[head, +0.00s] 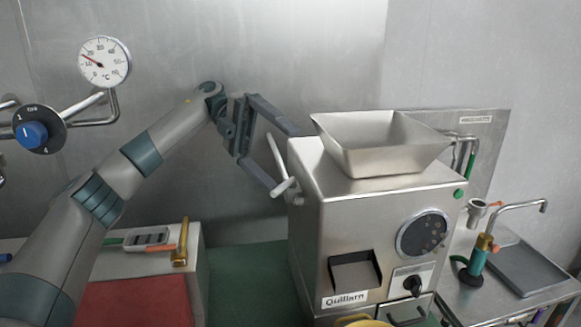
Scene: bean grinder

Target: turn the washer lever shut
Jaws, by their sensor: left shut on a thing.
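The grinder (312,230), a steel box labelled "Quillarn" with a hopper (385,150) on top, stands right of centre. A pale rod-like lever (277,156) with a short peg (283,187) sticks out at its left side. My left gripper (287,162) reaches in from the left, with its two dark fingers above and below this lever. No lever here is labelled as the washer's. A tap with a brass collar and orange handle (486,242) stands at the right. My right gripper is out of view.
A dial thermometer (105,62) and a blue knob (32,135) on pipes are on the left. A brass-coloured tool (181,242) and a grey device (147,237) lie on a block below my left arm. A steel counter (455,285) is at right.

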